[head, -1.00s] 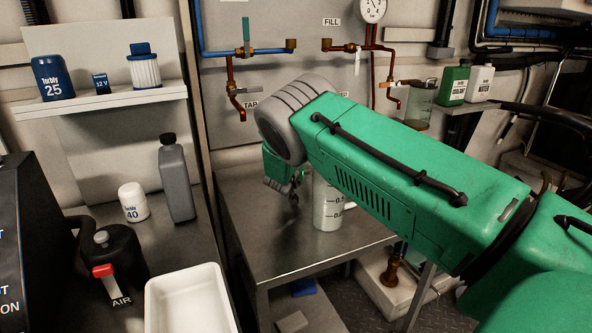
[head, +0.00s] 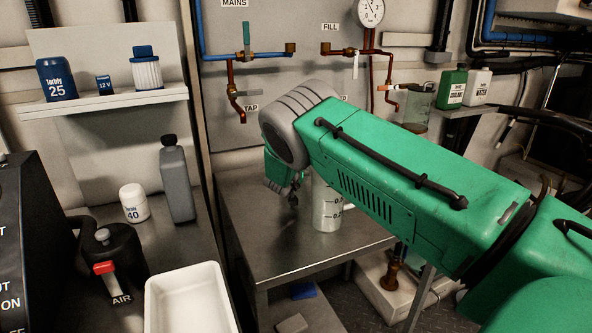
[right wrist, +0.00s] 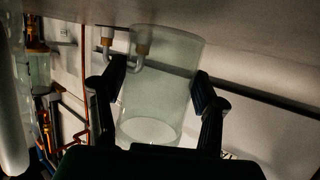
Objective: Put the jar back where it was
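A clear jar with dark measuring marks (head: 327,212) stands upright on the metal table, partly hidden behind my right arm. In the right wrist view the picture is upside down, and the jar (right wrist: 160,85) lies between the two dark fingers, its base toward the tabletop. My right gripper (right wrist: 158,78) has a finger close along each side of the jar; whether both press on it I cannot tell. In the head view this gripper (head: 292,196) is mostly hidden by its wrist and shows just left of the jar. My left gripper is not in view.
The metal table (head: 260,245) is bare left of the jar. A second jug (head: 414,112) hangs or stands below the pipes at right, near a green bottle (head: 452,88) and a white bottle (head: 479,88). A white tray (head: 190,305) lies at front left.

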